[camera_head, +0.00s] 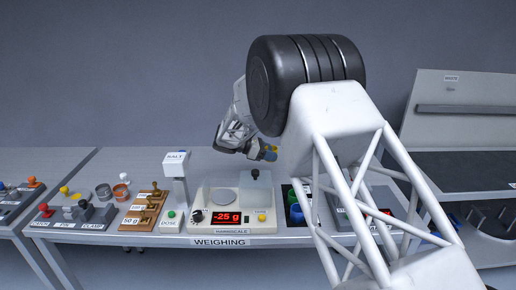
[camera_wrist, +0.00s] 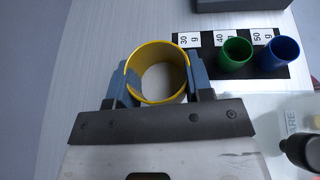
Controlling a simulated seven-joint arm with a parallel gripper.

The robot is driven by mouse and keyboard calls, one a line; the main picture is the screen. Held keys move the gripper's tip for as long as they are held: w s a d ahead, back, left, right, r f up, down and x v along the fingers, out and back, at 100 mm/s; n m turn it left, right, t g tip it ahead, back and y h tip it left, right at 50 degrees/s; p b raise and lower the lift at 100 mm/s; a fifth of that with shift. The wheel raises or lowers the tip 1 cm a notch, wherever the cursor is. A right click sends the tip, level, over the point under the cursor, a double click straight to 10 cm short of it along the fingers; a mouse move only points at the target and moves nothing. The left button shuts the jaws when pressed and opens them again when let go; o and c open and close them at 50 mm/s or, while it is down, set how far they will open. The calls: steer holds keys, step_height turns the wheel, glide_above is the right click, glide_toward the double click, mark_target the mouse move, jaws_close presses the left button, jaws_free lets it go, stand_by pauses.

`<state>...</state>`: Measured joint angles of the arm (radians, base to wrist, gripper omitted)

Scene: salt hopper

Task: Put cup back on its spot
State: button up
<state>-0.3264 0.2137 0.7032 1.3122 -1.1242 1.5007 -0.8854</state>
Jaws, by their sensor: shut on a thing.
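My gripper (camera_wrist: 159,84) is shut on a yellow cup (camera_wrist: 181,58), one blue finger on each side of it. In the wrist view the black cup strip (camera_wrist: 210,69) lies to the right of the held cup. Its 30 g label (camera_wrist: 189,40) has no cup visible beside it; the right finger hides part of that area. The green cup (camera_wrist: 235,53) stands by 40 g and the blue cup (camera_wrist: 279,53) by 50 g.
The scale (camera_head: 235,222) reads -25 g, and its pan (camera_head: 224,195) is bare. The salt hopper (camera_head: 176,163) stands left of it. Weights on a wooden block (camera_head: 144,210) are further left. My arm hides much of the bench right of the cups.

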steer(key=s+d+f+m+g+y, duration=0.2)
steer(key=s+d+f+m+g, duration=0.1)
steer(key=d+m+g, duration=0.4)
steer(key=shift+s+d+f+g, duration=0.3)
steer(key=shift+d+f+g, duration=0.45)
steer(key=shift+d, duration=0.1)
steer(key=shift+f, duration=0.2)
steer(key=shift+f, duration=3.2)
steer(key=shift+f, duration=0.65)
steer(key=o, duration=1.3)
steer(key=shift+a, duration=0.1)
